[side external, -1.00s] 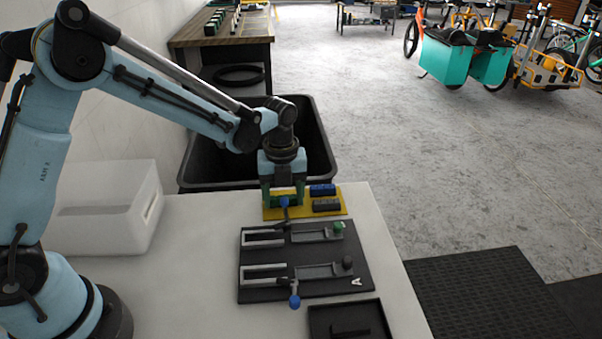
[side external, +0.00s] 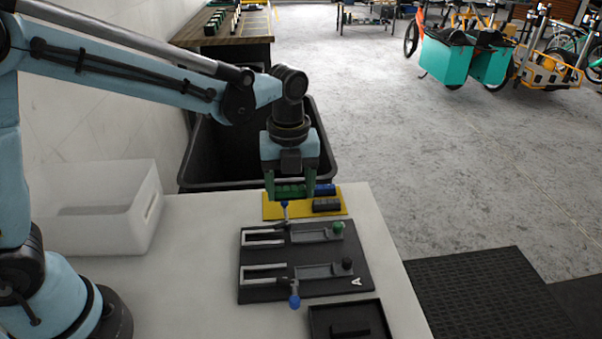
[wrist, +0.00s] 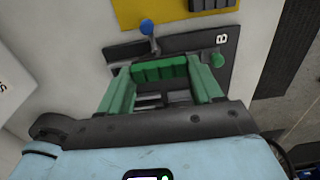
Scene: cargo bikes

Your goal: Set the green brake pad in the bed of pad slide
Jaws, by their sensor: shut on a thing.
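The green brake pad (side external: 289,190) is a ribbed block between the green fingers of my gripper (side external: 291,193), which is shut on it. In the side view they hang near the yellow mat, behind the slides. In the wrist view the pad (wrist: 160,69) lies across between the fingers. Two pad slides sit on a dark plate (side external: 365,270). The rear slide (side external: 310,235) has a green knob and blue-tipped lever; the front slide (side external: 315,271) has a black knob and lies beside a letter A. The wrist view shows a letter B (wrist: 222,38) near the green knob.
A yellow mat (side external: 275,212) holds a blue pad (side external: 325,189) and a dark pad (side external: 327,204). A black tray (side external: 316,325) with a dark piece stands in front. A white bin (side external: 100,210) is at left, and a large black bin (side external: 215,150) stands behind the table.

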